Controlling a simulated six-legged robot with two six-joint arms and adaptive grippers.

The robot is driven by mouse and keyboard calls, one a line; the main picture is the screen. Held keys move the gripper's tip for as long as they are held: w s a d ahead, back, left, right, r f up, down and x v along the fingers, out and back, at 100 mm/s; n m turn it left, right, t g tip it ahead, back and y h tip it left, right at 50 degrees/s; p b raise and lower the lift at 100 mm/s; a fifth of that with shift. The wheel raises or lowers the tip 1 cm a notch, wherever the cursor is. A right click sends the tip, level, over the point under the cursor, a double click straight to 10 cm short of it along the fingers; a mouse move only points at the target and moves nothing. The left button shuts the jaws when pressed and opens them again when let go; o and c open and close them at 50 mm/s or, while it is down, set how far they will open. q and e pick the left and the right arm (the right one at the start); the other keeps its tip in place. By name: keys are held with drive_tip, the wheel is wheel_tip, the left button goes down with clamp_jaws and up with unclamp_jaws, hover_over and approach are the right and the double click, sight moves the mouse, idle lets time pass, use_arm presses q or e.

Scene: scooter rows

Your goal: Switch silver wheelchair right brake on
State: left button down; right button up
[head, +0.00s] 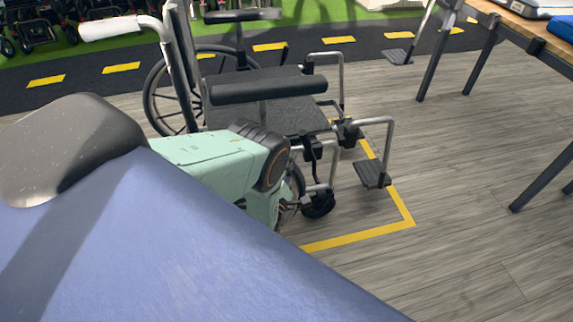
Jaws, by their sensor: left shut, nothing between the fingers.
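The silver wheelchair (290,112) stands facing right, with a black seat, black armrests and silver tubes. Its right side is nearest me. My left arm covers most of the near rear wheel, and I cannot make out the right brake lever. My left gripper (287,208) is shut and empty. It is mostly hidden behind my mint-green arm, low beside the near wheel. I cannot tell whether it touches the chair. My right gripper is not in view.
A yellow floor line (360,238) runs around the wheelchair. A wooden table (535,28) with dark legs stands at the upper right. Another footrest (397,56) shows beyond the chair. Parked scooters (33,28) line the upper left. The grey floor at the lower right is clear.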

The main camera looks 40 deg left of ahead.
sight(308, 142)
use_arm(q)
drive_tip(key=shift+b+x, duration=0.45)
drive_tip(key=shift+x, duration=1.6)
drive_tip(key=shift+w+d+r+m+p, duration=0.25)
drive_tip(key=shift+d+r+m+p, duration=0.05)
drive_tip(key=shift+m+p, duration=0.15)
drive_tip(key=shift+w+r+g, duration=0.1)
drive_tip(key=shift+g, duration=0.2)
drive_tip(key=shift+w+d+r+m+h+p, duration=0.35)
drive_tip(key=shift+m+h+p, duration=0.05)
drive_tip(key=shift+m+p, duration=0.15)
drive_tip(key=shift+w+d+r+m+g+h+p, duration=0.3)
drive_tip(key=shift+w+d+r+m+g+p, duration=0.15)
drive_tip(key=shift+w+d+m+g+p, duration=0.25)
drive_tip(key=shift+w+d+r+m+g, duration=0.1)
drive_tip(key=shift+w+d+m+g, duration=0.2)
drive_tip(key=shift+w+d+m, duration=0.35)
drive_tip(key=shift+w+d+r+m+g, duration=0.1)
drive_tip(key=shift+w+d+m+g, duration=0.35)
drive_tip(key=shift+w, duration=0.35)
